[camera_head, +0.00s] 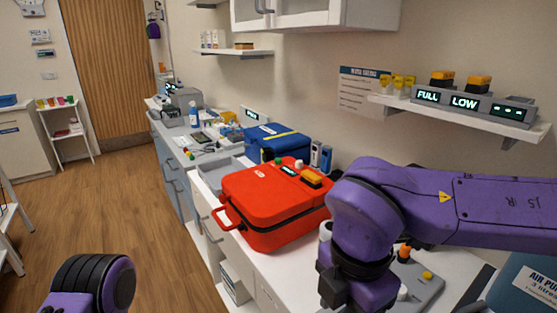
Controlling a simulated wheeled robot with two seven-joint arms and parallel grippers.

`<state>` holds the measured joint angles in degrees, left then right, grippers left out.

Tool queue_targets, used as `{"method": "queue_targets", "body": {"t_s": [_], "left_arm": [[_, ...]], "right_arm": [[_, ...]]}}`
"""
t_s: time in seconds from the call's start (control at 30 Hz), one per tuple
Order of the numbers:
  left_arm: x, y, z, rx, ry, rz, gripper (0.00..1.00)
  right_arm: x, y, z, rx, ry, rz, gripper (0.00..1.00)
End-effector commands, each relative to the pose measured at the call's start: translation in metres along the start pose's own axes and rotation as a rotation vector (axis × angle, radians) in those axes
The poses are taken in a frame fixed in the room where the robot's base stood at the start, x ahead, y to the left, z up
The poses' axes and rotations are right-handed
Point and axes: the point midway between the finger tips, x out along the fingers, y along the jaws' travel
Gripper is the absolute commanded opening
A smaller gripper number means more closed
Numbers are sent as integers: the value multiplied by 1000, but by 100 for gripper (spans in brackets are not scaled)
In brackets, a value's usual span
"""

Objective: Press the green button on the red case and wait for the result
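The red case (262,207) lies closed on the white counter, with its handle toward the left. On its top near the back are a small dark panel with a green-lit display (290,170), a small pale round knob (299,164) and an orange-and-black block (311,178). My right arm reaches across in front of the case's right side and bends down past the lower frame edge. My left arm shows only a rounded joint at bottom left. Neither gripper's fingers show, and nothing of mine visibly touches the button area.
A blue case (277,141) stands behind the red case. A grey device (418,283) with knobs sits right of my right forearm. A wall shelf (460,117) holds units reading FULL and LOW. The wooden floor (110,215) at left is clear.

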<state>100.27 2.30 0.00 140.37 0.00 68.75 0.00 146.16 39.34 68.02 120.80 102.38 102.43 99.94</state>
Motion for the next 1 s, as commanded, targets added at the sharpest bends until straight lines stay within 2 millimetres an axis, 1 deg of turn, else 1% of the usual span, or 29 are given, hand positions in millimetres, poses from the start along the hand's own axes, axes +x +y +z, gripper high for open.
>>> {"method": "queue_targets", "body": {"t_s": [0.03,0.07,0.1,0.17,0.2,1.0], "left_arm": [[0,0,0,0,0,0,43],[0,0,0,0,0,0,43],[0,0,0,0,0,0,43],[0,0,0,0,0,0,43],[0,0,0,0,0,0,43],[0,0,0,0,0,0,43]], "right_arm": [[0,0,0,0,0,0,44],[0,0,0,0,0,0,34],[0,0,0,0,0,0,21],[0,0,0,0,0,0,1],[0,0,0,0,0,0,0],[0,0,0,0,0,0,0]]}}
